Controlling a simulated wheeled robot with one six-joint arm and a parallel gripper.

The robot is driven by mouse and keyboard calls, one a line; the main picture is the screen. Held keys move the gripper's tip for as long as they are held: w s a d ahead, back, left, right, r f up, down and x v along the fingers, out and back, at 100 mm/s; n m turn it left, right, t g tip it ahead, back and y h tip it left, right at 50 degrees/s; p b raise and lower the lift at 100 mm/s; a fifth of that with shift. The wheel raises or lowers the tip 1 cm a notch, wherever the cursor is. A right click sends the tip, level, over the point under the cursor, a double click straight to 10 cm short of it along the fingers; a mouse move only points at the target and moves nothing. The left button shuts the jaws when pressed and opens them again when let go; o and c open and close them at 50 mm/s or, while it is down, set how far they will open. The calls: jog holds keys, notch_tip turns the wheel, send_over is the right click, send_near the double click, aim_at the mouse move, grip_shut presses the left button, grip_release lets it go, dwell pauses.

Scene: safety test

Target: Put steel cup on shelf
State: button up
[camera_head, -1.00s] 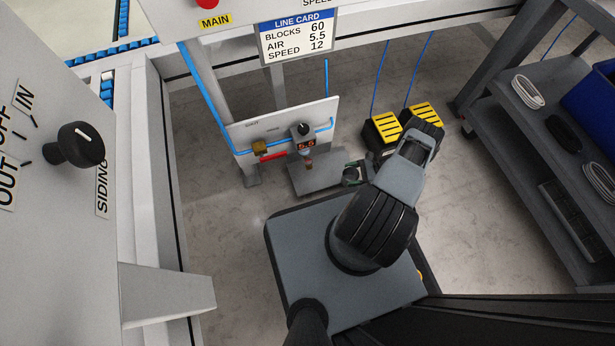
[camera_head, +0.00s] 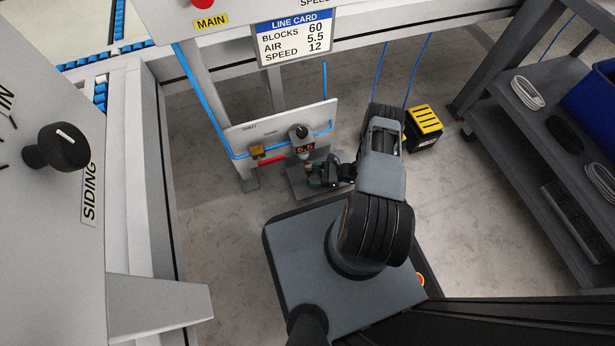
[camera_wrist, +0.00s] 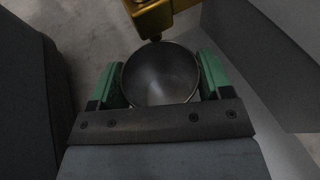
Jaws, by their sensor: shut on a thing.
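The steel cup (camera_wrist: 160,76) shows in the wrist view as a round, open, dark grey vessel, seen from above and empty as far as I can see. It sits between the green finger pads of my gripper (camera_wrist: 160,84), which is shut on it. In the head view my gripper (camera_head: 322,177) is at the low valve panel (camera_head: 245,137), over the small grey shelf (camera_head: 301,190) at the panel's foot. The cup cannot be made out clearly there. Whether it touches the shelf I cannot tell.
A brass fitting (camera_wrist: 150,14) is right above the cup's far rim. A yellow-topped black box (camera_head: 425,122) stands on the floor. A grey shelf cart (camera_head: 530,130) is at right.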

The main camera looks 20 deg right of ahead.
jog(key=b+x, duration=0.1)
jog(key=x, duration=0.2)
jog(key=shift+w+a, duration=0.1)
jog(key=shift+a, duration=0.2)
jog(key=shift+d+f+b, duration=0.1)
jog(key=shift+f+b, duration=0.2)
jog(key=shift+f, duration=0.05)
jog(key=o, duration=0.9)
jog(key=shift+f, duration=0.1)
jog(key=shift+o, duration=0.2)
